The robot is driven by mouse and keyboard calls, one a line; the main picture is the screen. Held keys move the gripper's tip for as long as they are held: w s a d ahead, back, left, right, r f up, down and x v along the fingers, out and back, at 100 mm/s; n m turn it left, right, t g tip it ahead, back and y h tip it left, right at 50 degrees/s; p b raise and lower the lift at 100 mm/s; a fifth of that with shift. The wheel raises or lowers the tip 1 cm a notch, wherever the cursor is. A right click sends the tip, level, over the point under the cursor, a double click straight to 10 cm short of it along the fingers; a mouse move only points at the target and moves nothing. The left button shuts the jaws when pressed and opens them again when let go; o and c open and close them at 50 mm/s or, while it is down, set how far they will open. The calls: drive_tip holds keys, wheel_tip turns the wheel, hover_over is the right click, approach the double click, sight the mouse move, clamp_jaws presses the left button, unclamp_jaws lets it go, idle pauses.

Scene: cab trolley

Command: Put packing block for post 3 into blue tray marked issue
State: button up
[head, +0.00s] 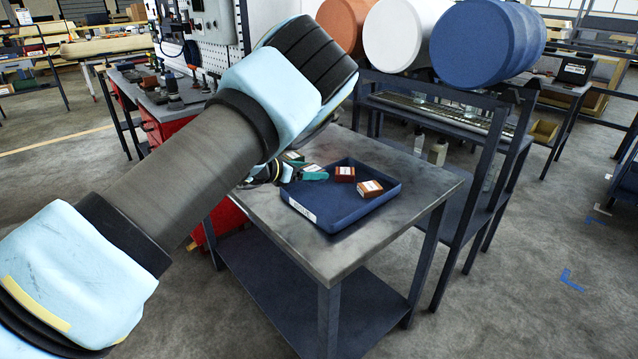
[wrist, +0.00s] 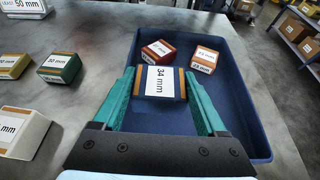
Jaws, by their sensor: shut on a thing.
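My gripper (wrist: 158,84) has green fingers and is shut on a block (wrist: 160,82) with a white "34 mm" label and brown edge strips. The held block is over the left part of the blue tray (wrist: 255,115), inside its outline in the wrist view; I cannot tell if it touches the floor. In the head view my gripper (head: 303,173) is at the left side of the tray (head: 345,217), which carries a small white label on its front wall. No post number is readable on the held block. Two red-brown labelled blocks (wrist: 158,50) (wrist: 204,59) sit in the tray.
Left of the tray on the metal table (head: 310,246) stand a green block (wrist: 60,69), a yellow block (wrist: 12,66), a white block (wrist: 20,132) and a block labelled "50 mm" (wrist: 25,8). A rack with large drums (head: 475,40) stands behind the table.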

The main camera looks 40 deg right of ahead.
sight(308, 196)
drive_tip(key=shift+f+p, duration=0.75)
drive_tip(key=shift+f, duration=1.7)
drive_tip(key=o, duration=1.2)
drive_tip(key=shift+c, duration=0.2)
drive_tip(key=shift+a+r+b, duration=0.1)
drive_tip(key=shift+a+b, duration=0.3)
drive_tip(key=shift+a, duration=0.2)
drive_tip(key=b+v, duration=0.3)
drive_tip(key=v, duration=0.7)
drive_tip(key=shift+a+r+b, duration=0.25)
drive_tip(key=shift+a+b, duration=0.1)
drive_tip(key=shift+b, duration=0.05)
